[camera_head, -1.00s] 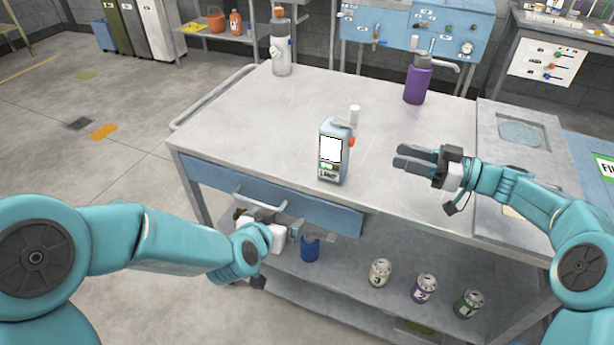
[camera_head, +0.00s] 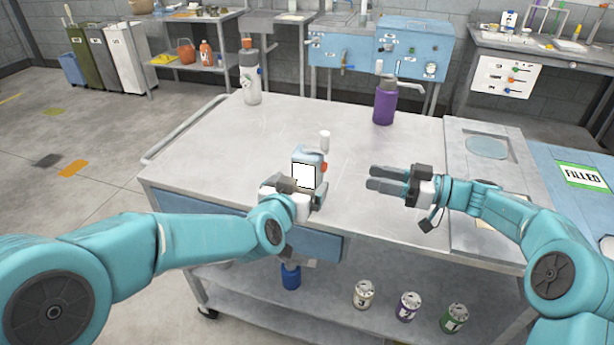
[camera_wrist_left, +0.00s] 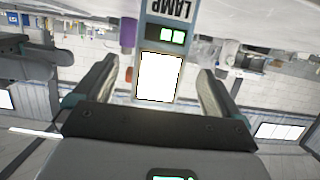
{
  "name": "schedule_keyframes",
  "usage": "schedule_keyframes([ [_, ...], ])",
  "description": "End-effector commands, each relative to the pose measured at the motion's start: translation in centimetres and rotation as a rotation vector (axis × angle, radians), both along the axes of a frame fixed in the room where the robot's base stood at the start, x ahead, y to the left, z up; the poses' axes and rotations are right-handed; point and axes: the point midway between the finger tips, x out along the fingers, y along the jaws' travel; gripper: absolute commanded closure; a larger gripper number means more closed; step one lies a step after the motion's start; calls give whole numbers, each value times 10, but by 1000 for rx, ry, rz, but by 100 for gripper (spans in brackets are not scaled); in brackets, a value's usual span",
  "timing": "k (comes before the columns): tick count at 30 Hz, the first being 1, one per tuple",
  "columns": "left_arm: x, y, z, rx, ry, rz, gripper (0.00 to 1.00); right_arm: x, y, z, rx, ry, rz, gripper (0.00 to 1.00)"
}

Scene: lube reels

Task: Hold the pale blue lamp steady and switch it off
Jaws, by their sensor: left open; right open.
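The pale blue lamp (camera_head: 308,154) stands upright on the grey bench top, with a bright white panel and an orange-red knob (camera_head: 324,167) on its right side. My left gripper (camera_head: 301,188) is in front of the lamp and covers its lower part in the head view. In the left wrist view the lamp (camera_wrist_left: 148,35) appears upside down, with its label and lit green indicator (camera_wrist_left: 172,36) visible. It stands between the two open fingers, with gaps showing on both sides. My right gripper (camera_head: 368,178) is open and empty over the bench, right of the lamp.
A white cylinder (camera_head: 325,140) stands just behind the lamp. A purple bottle (camera_head: 384,103) and a grey-white bottle (camera_head: 250,80) stand at the bench's back. Several cans sit on the lower shelf (camera_head: 300,305). Bench top between the lamp and the back is clear.

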Motion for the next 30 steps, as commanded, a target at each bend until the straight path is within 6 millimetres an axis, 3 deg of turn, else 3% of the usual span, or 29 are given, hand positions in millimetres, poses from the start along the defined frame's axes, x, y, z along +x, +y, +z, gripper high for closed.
schedule_keyframes([
  [3,23,-8,-8,0,1,0,2,0,0,0,0,0,0,57],
  [9,49,-16,-16,1,1,1,2,0,0,0,0,0,0,57],
  [22,58,-18,-19,0,0,0,2,0,0,0,0,0,0,57],
  [27,58,-19,-19,1,0,0,57,0,0,0,0,0,0,57],
  [29,58,-19,-19,1,0,0,74,0,0,0,0,0,0,57],
  [30,58,-19,-19,1,0,0,74,0,0,0,0,0,0,70],
])
